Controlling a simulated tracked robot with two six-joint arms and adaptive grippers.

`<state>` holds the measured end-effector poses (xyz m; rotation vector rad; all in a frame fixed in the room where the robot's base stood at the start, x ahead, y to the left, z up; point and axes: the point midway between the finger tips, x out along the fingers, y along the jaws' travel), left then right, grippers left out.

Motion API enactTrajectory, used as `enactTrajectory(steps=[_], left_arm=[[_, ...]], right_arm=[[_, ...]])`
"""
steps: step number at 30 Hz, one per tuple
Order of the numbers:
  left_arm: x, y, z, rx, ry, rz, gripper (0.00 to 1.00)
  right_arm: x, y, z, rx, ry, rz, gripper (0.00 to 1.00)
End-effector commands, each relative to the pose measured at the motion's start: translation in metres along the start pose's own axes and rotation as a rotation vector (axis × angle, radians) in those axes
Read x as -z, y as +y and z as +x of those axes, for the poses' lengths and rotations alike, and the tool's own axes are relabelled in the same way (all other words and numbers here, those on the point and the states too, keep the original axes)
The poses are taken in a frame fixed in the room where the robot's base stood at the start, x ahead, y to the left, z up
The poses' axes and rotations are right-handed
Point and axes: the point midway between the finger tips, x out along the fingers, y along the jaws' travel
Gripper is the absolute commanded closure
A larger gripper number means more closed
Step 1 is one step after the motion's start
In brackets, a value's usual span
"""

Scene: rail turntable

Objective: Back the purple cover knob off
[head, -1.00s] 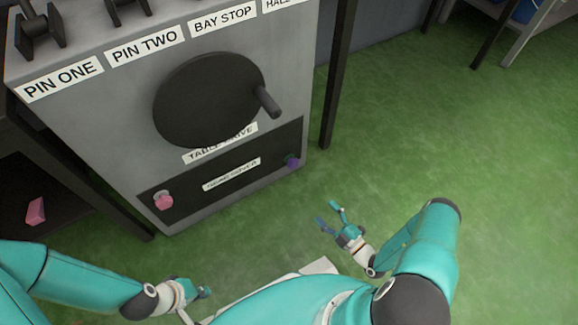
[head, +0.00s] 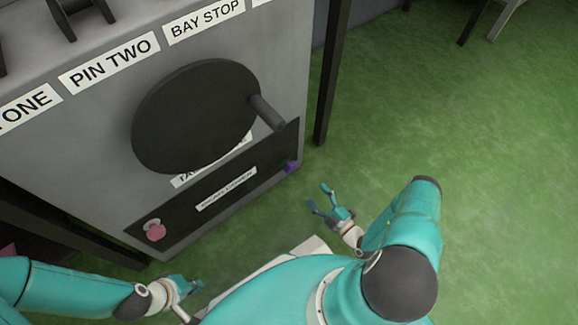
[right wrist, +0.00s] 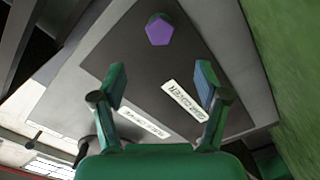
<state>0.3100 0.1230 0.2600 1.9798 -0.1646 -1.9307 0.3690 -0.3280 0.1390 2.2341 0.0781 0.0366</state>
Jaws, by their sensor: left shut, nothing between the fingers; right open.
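The purple cover knob (head: 291,167) sits at the right end of the dark gear cover strip (head: 181,205) low on the grey cabinet. In the right wrist view the purple knob (right wrist: 159,30) shows as a faceted head beyond and between the fingertips, near the top. My right gripper (head: 322,198) is open and empty, apart from the knob, to its lower right in the head view. Its two fingers also show in the right wrist view (right wrist: 160,85). My left gripper (head: 197,285) is shut and empty, below the cover's left end.
A pink knob (head: 155,231) is at the cover's left end. A large dark handwheel (head: 190,115) with a protruding handle (head: 267,113) is above the cover. A dark table leg (head: 328,80) stands right of the cabinet. Green floor (head: 480,130) at right is clear.

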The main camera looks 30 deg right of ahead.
Motion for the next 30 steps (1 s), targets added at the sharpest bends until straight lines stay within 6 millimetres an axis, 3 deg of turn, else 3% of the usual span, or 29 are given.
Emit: enactTrajectory(steps=[15,21,30], left_arm=[[0.0,-0.009,0.025,0.0,0.0,0.0,1.0],[0.0,-0.011,0.031,0.0,0.0,0.0,1.0],[0.0,-0.012,0.032,0.0,0.0,0.0,1.0]], right_arm=[[0.003,-0.004,0.113,0.006,0.013,-0.004,0.26],[0.003,-0.003,0.138,0.005,0.009,-0.003,0.26],[0.004,-0.002,0.146,0.006,0.008,-0.001,0.26]])
